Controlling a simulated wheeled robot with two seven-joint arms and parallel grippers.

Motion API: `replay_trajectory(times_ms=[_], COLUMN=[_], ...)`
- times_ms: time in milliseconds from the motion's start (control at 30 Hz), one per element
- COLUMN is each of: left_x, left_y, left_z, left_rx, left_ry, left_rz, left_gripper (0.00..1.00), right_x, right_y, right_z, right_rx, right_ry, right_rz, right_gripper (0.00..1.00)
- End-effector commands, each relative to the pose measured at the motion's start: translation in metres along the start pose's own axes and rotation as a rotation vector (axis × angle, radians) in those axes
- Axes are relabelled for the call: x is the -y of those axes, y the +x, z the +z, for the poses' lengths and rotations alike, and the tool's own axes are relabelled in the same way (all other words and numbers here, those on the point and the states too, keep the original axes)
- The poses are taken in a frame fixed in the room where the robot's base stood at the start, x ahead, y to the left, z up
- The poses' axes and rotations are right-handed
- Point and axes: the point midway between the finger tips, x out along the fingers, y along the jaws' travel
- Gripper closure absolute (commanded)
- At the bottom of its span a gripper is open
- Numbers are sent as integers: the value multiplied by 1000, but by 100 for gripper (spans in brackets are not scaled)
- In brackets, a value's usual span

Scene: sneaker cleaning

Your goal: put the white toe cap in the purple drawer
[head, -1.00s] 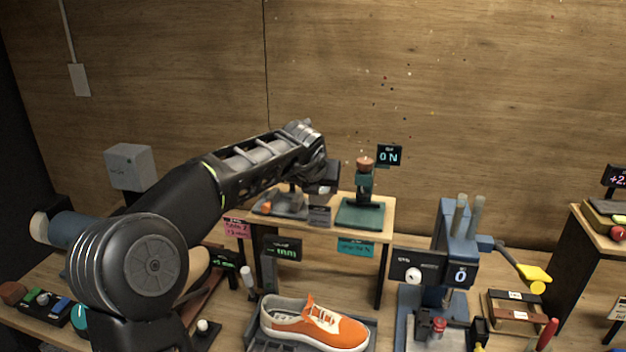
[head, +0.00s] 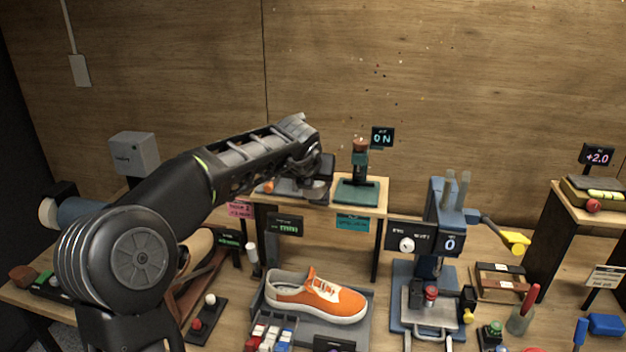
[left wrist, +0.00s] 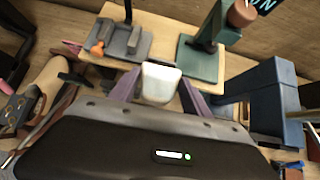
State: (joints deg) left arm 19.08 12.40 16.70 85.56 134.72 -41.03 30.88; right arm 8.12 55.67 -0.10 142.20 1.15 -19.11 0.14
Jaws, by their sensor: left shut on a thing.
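The white toe cap (left wrist: 160,82) is between the fingers of my left gripper (left wrist: 160,90) in the left wrist view. The gripper is shut on it and holds it above the raised wooden shelf. In the head view my left gripper (head: 318,182) is over the shelf's left part, and I cannot make out the cap there. I cannot pick out a purple drawer. A small block of coloured compartments (head: 270,332) is at the lower edge, its details too small to tell. My right gripper is not in view.
The wooden shelf (head: 375,208) carries a grey fixture (left wrist: 122,42) and a green stand (head: 357,190). An orange sneaker (head: 315,297) sits on a grey tray below. A blue press (head: 445,215) stands to the right, with a brown box (head: 498,283) beyond it.

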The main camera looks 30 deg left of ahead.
Motion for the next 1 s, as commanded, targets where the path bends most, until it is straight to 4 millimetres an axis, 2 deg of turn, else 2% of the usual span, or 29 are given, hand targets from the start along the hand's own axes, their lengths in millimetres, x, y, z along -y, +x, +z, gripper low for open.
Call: replay_trajectory(times_ms=[600,700,767,867,967,1000], left_x=[2,4,8,27,53,65], left_y=[0,6,13,27,37,41], left_z=[4,2,-8,-39,-78,-96], left_rx=[2,-2,-4,-5,-5,-6], left_ry=[-25,-55,-64,-54,-16,6], left_rz=[25,56,68,59,22,0], left_gripper=[92,92,92,92,92,92], right_x=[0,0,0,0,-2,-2], right_y=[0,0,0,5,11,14], right_z=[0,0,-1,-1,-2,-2], right_rx=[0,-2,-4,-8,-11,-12], right_ry=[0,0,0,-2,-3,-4], right_rz=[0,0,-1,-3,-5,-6], right_gripper=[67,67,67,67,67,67])
